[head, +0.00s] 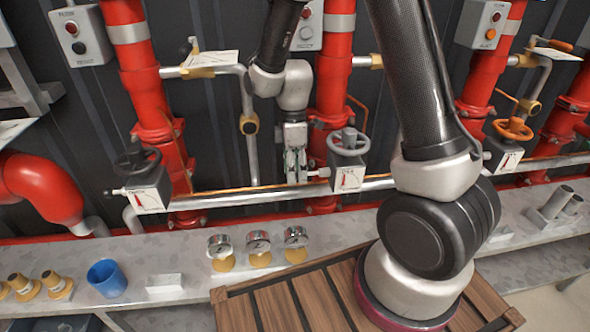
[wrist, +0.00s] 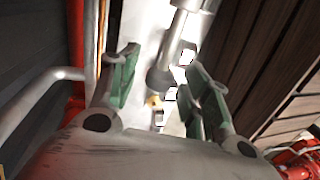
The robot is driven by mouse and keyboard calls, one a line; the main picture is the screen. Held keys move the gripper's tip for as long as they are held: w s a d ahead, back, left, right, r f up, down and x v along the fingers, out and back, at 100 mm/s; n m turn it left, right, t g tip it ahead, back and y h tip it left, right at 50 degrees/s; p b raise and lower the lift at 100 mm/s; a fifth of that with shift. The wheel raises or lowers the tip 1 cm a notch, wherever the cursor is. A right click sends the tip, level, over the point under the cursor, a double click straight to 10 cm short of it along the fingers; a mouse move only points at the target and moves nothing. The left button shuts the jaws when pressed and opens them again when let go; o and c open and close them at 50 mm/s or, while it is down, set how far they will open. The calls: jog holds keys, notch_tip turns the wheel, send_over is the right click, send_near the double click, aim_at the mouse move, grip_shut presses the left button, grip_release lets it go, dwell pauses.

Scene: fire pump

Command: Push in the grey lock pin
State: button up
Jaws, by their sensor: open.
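In the head view, a valve box (head: 346,174) with a grey handwheel (head: 349,142) sits on the middle red pipe. The light grey lock pin (head: 319,172) sticks out from its left side. My gripper (head: 296,179) points down just left of this pin, in front of the wall; I cannot tell whether it touches the pin. In the wrist view, my gripper (wrist: 163,64) is open, with green-padded fingers apart. A grey rod with a rounded end (wrist: 161,80) shows between them; it may be the pin, but I cannot be sure.
A horizontal pipe (head: 250,195) runs behind my gripper. Gauges (head: 258,244) and a blue cup (head: 106,278) stand on the grey bench (head: 150,252) below. Similar valve boxes stand left (head: 148,192) and right (head: 506,158). A wooden slatted surface (head: 285,305) lies in front.

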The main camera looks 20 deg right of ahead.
grip_shut()
jog(key=shift+s+d, duration=0.2)
jog(key=shift+d, duration=0.65)
jog(key=shift+s+d, duration=0.15)
jog(key=shift+d, duration=0.7)
grip_release()
notch_tip(320, 180, up, 10)
